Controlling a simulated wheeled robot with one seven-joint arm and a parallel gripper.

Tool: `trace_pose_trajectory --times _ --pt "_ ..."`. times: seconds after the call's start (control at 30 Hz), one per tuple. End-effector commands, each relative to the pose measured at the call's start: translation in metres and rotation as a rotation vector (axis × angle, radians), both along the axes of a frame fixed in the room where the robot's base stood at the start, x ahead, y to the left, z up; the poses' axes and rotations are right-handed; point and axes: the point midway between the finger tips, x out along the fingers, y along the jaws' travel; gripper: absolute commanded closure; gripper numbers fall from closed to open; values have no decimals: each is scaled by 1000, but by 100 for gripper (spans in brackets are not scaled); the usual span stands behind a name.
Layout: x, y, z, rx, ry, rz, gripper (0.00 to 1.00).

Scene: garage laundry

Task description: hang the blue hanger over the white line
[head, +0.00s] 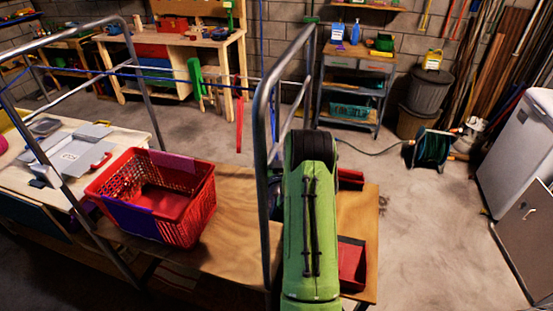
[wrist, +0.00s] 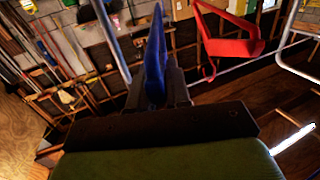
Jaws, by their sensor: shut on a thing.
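My gripper (wrist: 157,84) is shut on the blue hanger (wrist: 156,50), which stands up between the fingers in the wrist view, seen nearly edge-on. In the wrist view a pale line that looks like the white line (wrist: 280,51) runs up to the right, beside the blue hanger and apart from it in the picture. A red hanger (wrist: 229,46) is at this line, its hook close to it. In the head view a short piece of the white line (head: 290,82) shows by the metal frame. My green arm hides the gripper and the blue hanger there.
A metal tube frame (head: 262,130) stands close to my arm, with a blue line (head: 190,79) across it. A red basket (head: 205,205) sits on the wooden table (head: 235,250). A red tray (head: 352,263) lies right of my arm. Open floor (head: 430,230) shows at right.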

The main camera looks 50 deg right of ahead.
Motion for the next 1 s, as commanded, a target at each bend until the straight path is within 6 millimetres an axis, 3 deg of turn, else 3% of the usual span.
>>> trace_pose_trajectory --times 0.03,0.63,1.0 --pt "0 0 10 -1 -1 0 100" --pt "0 0 66 -1 -1 0 100" --pt "16 -31 62 -1 -2 -1 100"
